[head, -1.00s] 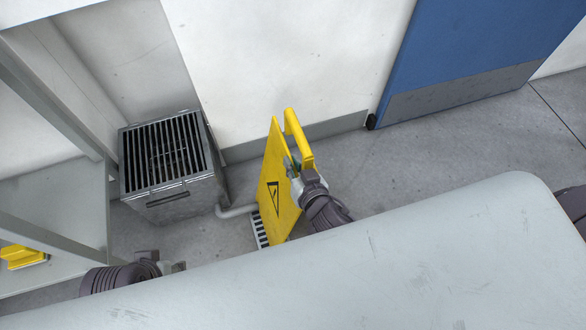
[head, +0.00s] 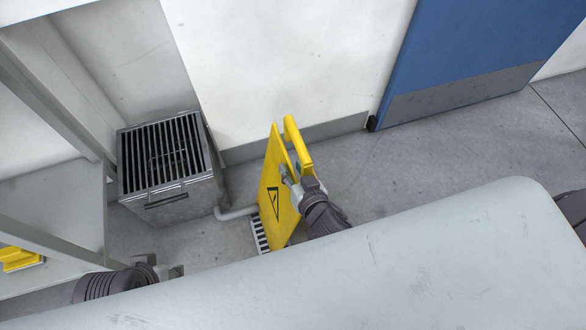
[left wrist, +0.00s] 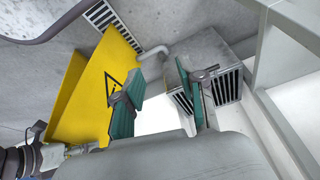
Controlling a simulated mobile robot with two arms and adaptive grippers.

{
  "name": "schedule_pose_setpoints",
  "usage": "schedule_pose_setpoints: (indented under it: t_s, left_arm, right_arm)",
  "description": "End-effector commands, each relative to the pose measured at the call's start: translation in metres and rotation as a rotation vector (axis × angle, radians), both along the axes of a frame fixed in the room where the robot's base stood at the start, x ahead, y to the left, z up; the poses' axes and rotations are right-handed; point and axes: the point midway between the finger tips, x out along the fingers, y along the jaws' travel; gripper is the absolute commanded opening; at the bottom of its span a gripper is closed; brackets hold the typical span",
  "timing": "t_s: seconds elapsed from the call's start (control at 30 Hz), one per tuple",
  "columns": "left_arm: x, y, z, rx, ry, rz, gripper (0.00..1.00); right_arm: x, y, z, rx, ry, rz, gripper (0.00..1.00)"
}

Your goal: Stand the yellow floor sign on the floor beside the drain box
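The yellow floor sign (head: 278,200) is upright with its two panels slightly apart, to the right of the drain box (head: 170,210). The drain box is a grey metal box with a slatted top. My right gripper (head: 291,178) is shut on the sign's panel below its top edge. The sign's lower end is partly hidden by my body, so I cannot tell whether it touches the floor. The sign also shows in the left wrist view (left wrist: 88,85). My left gripper (left wrist: 158,97) is open and empty, its teal fingers wide apart, low in the head view (head: 172,271).
A white pipe (head: 237,213) runs from the box to a slotted floor drain (head: 259,235) beside the sign. A grey shelf frame (head: 52,110) stands at left, with another yellow object (head: 18,258) there. A blue door (head: 460,50) is at right. Floor right of the sign is clear.

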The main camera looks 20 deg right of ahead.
Motion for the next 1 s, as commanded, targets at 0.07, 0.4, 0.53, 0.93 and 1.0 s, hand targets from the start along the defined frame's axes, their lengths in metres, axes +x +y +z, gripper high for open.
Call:
schedule_pose_setpoints:
  t_s: [0.07, 0.4, 0.53, 0.93, 1.0]
  left_arm:
    - [0.000, 0.000, 0.001, 0.000, 0.000, 0.000, 0.40]
    - [0.000, 0.000, 0.010, 0.000, 0.000, 0.000, 0.40]
    - [0.001, 0.000, 0.013, -0.001, -0.004, 0.000, 0.40]
    - [0.005, 0.000, -0.007, 0.001, 0.009, -0.001, 0.40]
    - [0.006, -0.001, -0.007, 0.001, 0.008, -0.001, 0.40]
  right_arm:
    - [0.000, 0.000, 0.001, 0.000, 0.000, 0.000, 0.35]
    - [-0.045, -0.004, 0.020, 0.003, 0.004, -0.002, 0.35]
    - [-0.071, -0.007, 0.031, 0.003, 0.004, -0.002, 0.35]
    - [-0.110, -0.012, 0.048, 0.000, -0.001, -0.001, 0.35]
    - [-0.111, -0.012, 0.048, 0.000, -0.002, 0.000, 0.35]
